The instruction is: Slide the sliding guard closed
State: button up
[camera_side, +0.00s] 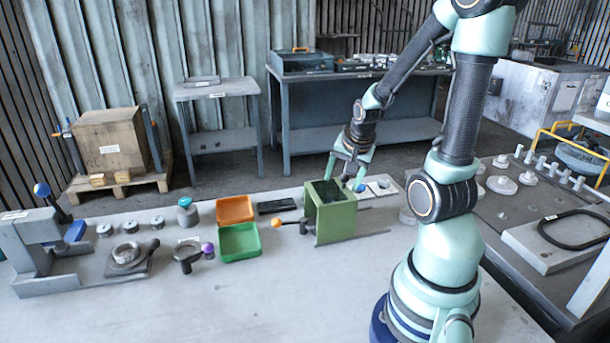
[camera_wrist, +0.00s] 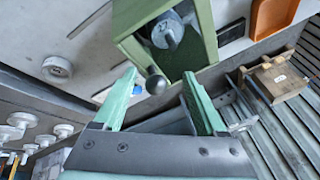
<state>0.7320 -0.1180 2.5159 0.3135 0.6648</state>
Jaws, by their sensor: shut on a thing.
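The sliding guard looks like an open-topped green box (camera_side: 330,218) standing on thin rails in the middle of the bench. In the wrist view the green box (camera_wrist: 203,25) is at the top, with a round grey part (camera_wrist: 168,28) inside it. My gripper (camera_side: 350,181) is low at the box's far right side. In the wrist view my gripper (camera_wrist: 158,84) has its two green fingers on either side of a dark round knob (camera_wrist: 155,82) at the box. I take the knob to be the guard's; the exact contact is hard to see.
An orange tray (camera_side: 235,209) and a green tray (camera_side: 239,241) lie further left. A small blue piece (camera_side: 360,188) and a light plate (camera_side: 381,186) are to the right. The front of the bench is clear.

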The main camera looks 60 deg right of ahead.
jog(key=shift+s+a, duration=0.15)
jog(key=shift+a, duration=0.05)
jog(key=v, duration=1.2)
jog(key=shift+d, duration=0.2)
jog(key=shift+w+r, duration=0.1)
jog(key=shift+w, duration=0.1)
